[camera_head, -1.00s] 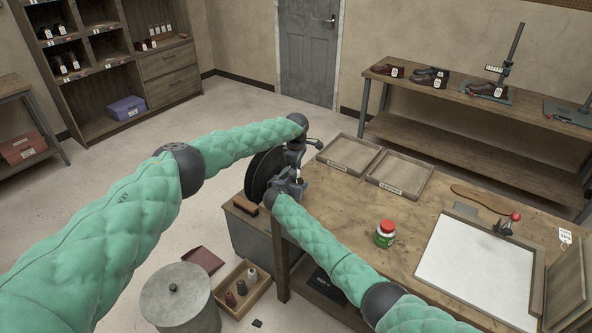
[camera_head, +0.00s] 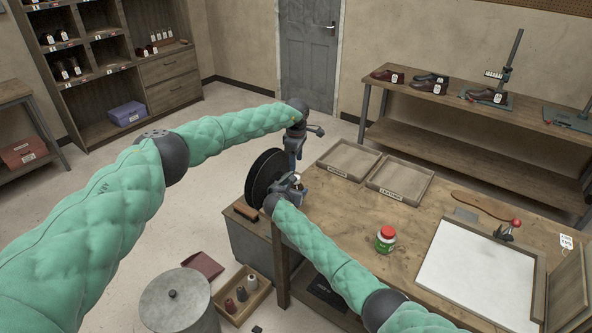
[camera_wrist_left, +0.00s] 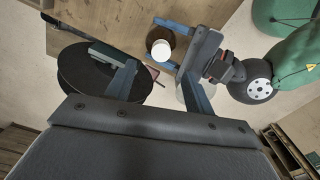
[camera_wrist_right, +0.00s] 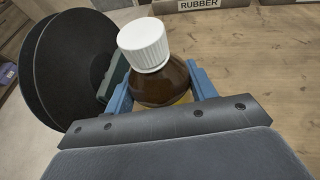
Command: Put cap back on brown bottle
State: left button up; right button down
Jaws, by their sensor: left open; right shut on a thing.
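The brown bottle (camera_wrist_right: 160,84) is upright between the blue fingers of my right gripper (camera_wrist_right: 161,90), which is shut on it. The white cap (camera_wrist_right: 143,44) sits on top of the bottle's neck in the right wrist view; whether it is fully tightened cannot be told. In the left wrist view the white cap (camera_wrist_left: 161,48) shows from above, with the brown bottle (camera_wrist_left: 158,33) around and below it. My left gripper (camera_wrist_left: 159,86) is open and empty, apart from the cap and above it. In the head view the bottle is mostly hidden by my grippers.
A black round wheel (camera_wrist_right: 70,70) stands close beside the bottle. On the wooden bench (camera_head: 340,220) are two trays (camera_head: 400,178), a green jar with a red lid (camera_head: 386,238) and a white board (camera_head: 475,268). The bench between the jar and trays is clear.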

pick_arm(q)
notch_tip(320, 180, up, 5)
jog(key=shift+f, duration=0.2)
pick_arm(e)
jog(key=shift+c, duration=2.1)
grip_release()
pick_arm(q)
jog(key=shift+f, duration=0.1)
pick_arm(e)
jog(key=shift+s+a+r+b, duration=0.15)
jog(key=shift+s+a+b, duration=0.15)
jog(key=shift+s, duration=0.3)
pick_arm(q)
jog(key=shift+f+b, duration=0.9)
jog(key=shift+f, duration=0.2)
pick_arm(e)
jog(key=shift+v, duration=3.15)
